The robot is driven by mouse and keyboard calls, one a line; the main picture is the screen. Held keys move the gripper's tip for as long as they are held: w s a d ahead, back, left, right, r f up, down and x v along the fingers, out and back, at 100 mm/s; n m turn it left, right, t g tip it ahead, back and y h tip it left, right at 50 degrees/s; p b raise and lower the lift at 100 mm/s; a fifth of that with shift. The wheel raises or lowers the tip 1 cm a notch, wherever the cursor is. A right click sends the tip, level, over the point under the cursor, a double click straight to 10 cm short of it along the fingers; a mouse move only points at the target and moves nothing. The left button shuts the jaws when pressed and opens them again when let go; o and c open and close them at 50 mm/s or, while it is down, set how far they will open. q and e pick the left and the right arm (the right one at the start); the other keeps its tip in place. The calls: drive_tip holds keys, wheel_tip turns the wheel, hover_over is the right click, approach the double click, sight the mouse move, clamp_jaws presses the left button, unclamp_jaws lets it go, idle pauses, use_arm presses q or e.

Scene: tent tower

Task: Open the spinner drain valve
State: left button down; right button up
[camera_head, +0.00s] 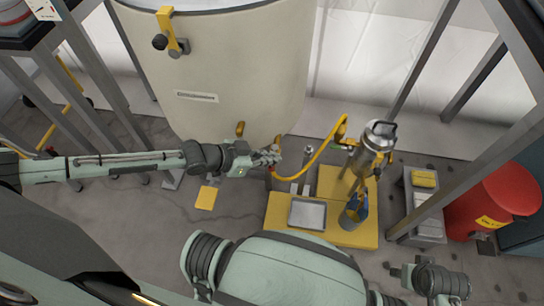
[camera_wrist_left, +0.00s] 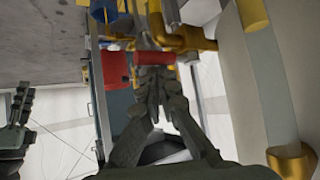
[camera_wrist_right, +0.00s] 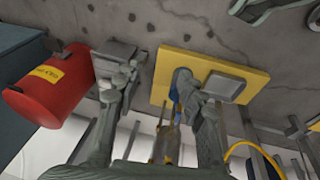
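A red valve handle (camera_head: 273,173) is near the lower edge of the cream tank (camera_head: 225,70), at the end of a yellow hose. In the left wrist view the red handle (camera_wrist_left: 152,58) lies crosswise directly beyond my fingertips. My left gripper (camera_head: 275,156) is beside it, its fingers together; it also shows in the left wrist view (camera_wrist_left: 157,75). The fingertips seem to touch or nearly touch the handle, and I see nothing between them. My right gripper (camera_wrist_right: 150,75) has its fingers apart and empty, away from the tank; in the head view it is at the lower right (camera_head: 435,280).
A yellow base (camera_head: 345,235) holds a steel cylinder (camera_head: 375,150) and a grey tray (camera_head: 307,214). The yellow hose (camera_head: 318,160) runs towards it. A red drum (camera_head: 495,200) stands right. Grey frame posts (camera_head: 490,130) flank the area. A yellow floor plate (camera_head: 206,197) lies left.

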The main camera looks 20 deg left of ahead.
use_arm(q)
drive_tip(key=shift+s+a+f, duration=0.1)
drive_tip(key=shift+a+f, duration=0.1)
drive_tip(key=shift+a, duration=0.05)
use_arm(e)
drive_tip(key=shift+w+r, duration=0.1)
use_arm(q)
drive_tip(key=shift+w+a+f+b, duration=0.1)
drive_tip(key=shift+w+a+b, duration=0.1)
drive_tip(key=shift+w+b, duration=0.6)
drive_tip(key=shift+d, duration=0.1)
drive_tip(key=shift+d+r+p, duration=0.1)
drive_tip(key=shift+r+p, duration=0.25)
drive_tip(key=shift+p, duration=0.05)
drive_tip(key=a+r+p, duration=0.1)
drive_tip(key=a+r, duration=0.3)
drive_tip(key=r, duration=0.4)
drive_tip(key=shift+s+a, duration=0.35)
use_arm(e)
drive_tip(key=shift+d+f, duration=0.2)
drive_tip(key=shift+d, duration=0.25)
drive_tip(key=shift+d+f, duration=0.2)
drive_tip(key=shift+d, duration=0.25)
drive_tip(key=shift+s, duration=0.2)
